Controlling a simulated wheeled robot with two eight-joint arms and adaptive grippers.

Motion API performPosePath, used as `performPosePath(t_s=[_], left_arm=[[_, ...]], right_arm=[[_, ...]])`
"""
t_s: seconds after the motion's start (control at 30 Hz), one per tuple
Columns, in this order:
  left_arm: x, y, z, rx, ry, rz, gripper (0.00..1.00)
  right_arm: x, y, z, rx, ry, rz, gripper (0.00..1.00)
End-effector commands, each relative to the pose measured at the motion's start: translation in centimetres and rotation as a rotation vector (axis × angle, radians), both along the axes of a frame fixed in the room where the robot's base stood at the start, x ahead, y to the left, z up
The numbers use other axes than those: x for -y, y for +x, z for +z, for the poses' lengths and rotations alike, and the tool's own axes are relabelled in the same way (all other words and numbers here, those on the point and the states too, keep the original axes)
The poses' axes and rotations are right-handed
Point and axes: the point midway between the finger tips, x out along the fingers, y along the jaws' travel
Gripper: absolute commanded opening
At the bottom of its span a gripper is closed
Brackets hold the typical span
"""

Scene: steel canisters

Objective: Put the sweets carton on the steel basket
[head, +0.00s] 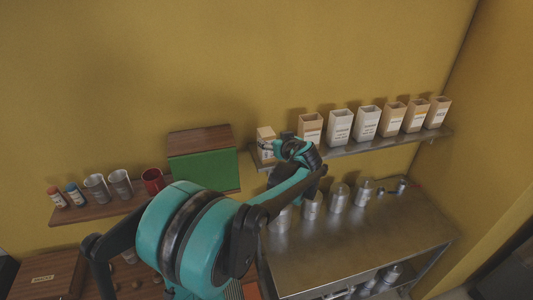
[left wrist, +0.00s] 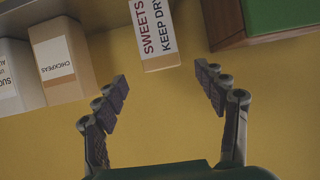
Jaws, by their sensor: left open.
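The sweets carton (left wrist: 160,38) is white with dark red and black lettering and a tan end. In the left wrist view it lies at the top, beyond and between the open fingers, apart from them. In the head view it is the leftmost carton (head: 265,134) on the steel wall shelf, partly hidden by my gripper. My left gripper (head: 268,145) is open and empty right in front of it; its two dark fingers (left wrist: 165,88) are spread wide in the wrist view. My right gripper is not in view. I cannot make out a steel basket in either view.
A chickpeas carton (left wrist: 64,62) stands beside the sweets carton, with several more along the steel shelf (head: 350,149). A green-fronted wooden box (head: 204,160), a red mug (head: 153,181) and grey cups stand on the left shelf. Steel canisters (head: 338,198) line the steel table (head: 360,250).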

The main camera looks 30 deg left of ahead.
Motion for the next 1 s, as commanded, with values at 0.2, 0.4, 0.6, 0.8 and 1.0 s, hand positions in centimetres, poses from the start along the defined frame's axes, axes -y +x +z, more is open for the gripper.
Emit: performPosePath(t_s=[0.2,0.4,0.6,0.8,1.0], left_arm=[[-1.7,1.7,-0.8,0.04,0.018,0.029,0.72],[-3.5,2.9,-1.6,0.038,0.018,0.029,0.72],[-5.9,4.4,-2.8,0.038,0.017,0.029,0.72],[-7.0,5.2,-3.5,0.038,0.018,0.027,0.72],[-7.0,5.2,-3.5,0.038,0.017,0.027,0.69]], right_arm=[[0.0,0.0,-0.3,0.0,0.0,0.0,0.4],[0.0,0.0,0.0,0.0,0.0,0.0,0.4],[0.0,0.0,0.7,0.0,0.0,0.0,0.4],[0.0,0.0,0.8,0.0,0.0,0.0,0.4],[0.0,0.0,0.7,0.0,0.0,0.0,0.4]])
